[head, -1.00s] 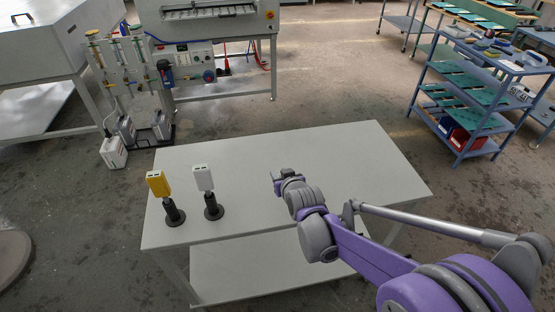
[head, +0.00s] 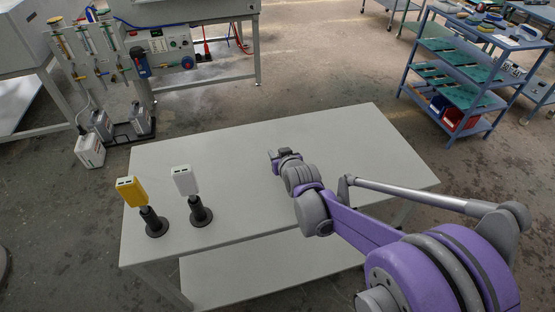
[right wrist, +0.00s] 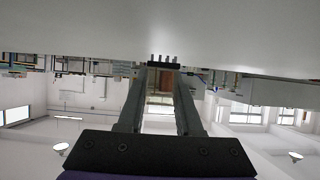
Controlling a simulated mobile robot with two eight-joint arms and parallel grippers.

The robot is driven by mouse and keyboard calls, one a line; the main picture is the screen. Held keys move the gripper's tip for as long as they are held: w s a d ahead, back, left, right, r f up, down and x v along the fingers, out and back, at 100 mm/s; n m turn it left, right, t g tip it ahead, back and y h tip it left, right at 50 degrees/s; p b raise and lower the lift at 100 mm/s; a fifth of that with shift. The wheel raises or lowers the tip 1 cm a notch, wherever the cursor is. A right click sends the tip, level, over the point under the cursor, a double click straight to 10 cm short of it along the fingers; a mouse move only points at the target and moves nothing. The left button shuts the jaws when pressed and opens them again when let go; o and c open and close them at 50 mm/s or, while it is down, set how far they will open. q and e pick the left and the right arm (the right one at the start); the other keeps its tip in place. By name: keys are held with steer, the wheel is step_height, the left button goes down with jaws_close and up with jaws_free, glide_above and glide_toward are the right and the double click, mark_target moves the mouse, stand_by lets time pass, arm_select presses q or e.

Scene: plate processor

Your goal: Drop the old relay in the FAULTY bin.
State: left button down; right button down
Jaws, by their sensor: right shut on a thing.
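My right gripper (head: 274,157) is over the grey table (head: 345,140) in the head view, reaching in from the right. In the right wrist view its two fingers (right wrist: 162,75) are shut on a small dark piece with several short prongs, which I take to be the old relay (right wrist: 163,65). Most of the relay is hidden between the fingertips. The relay cannot be made out in the head view. No bin with a readable FAULTY label shows. My left gripper is not in view.
A yellow block (head: 131,191) and a white block (head: 185,181) stand on black stands at the table's left. A blue shelf cart (head: 470,75) at the upper right holds a red bin (head: 453,117) and a blue bin (head: 437,103). The table's middle and right are clear.

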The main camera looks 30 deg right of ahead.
steer(key=shift+f, duration=1.2)
steer(key=shift+f+b, duration=0.15)
steer(key=shift+b, duration=0.15)
steer(key=c, duration=0.6)
jaws_free()
